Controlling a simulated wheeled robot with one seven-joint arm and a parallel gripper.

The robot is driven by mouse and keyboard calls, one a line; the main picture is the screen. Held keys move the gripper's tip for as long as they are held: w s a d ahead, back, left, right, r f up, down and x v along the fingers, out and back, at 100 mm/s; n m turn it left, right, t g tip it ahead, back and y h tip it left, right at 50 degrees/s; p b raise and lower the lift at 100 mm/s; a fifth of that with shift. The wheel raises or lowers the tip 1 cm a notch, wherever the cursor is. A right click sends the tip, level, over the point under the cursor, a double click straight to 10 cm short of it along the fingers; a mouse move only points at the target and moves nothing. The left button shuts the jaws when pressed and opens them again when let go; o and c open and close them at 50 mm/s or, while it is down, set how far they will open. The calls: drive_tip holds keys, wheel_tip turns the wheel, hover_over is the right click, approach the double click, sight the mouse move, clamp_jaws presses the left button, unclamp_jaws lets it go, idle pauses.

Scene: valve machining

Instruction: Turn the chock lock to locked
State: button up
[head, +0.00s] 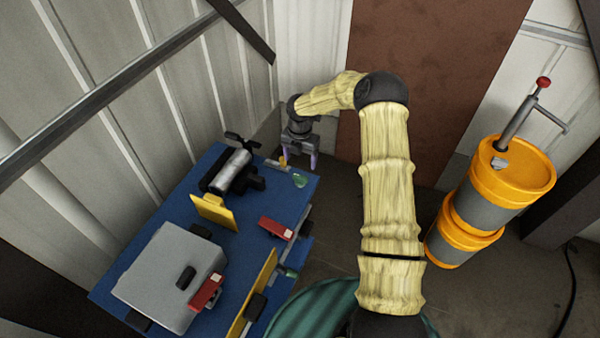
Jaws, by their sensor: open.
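My gripper (299,161) is open and points down over the far right corner of the blue bench (190,168). A small plate (272,164) with a yellow upright piece (283,161) lies on that corner, just left of the fingers. A green piece (300,180) lies in front of the gripper. The frame does not show clearly which part is the chock lock or its position. I cannot tell whether a finger touches the yellow piece; nothing shows held between the fingers.
A silver cylinder (233,172) in a black holder and a yellow plate (213,212) stand left of the gripper. A grey box (168,275) and red blocks (275,228) sit nearer. A yellow drum with a pump (515,170) stands right. Corrugated walls rise close behind the bench.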

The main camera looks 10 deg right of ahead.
sight(300, 176)
wheel_tip(300, 176, down, 8)
drive_tip(key=shift+f+p, duration=0.1)
drive_tip(key=shift+p, duration=0.45)
drive_tip(key=c, duration=1)
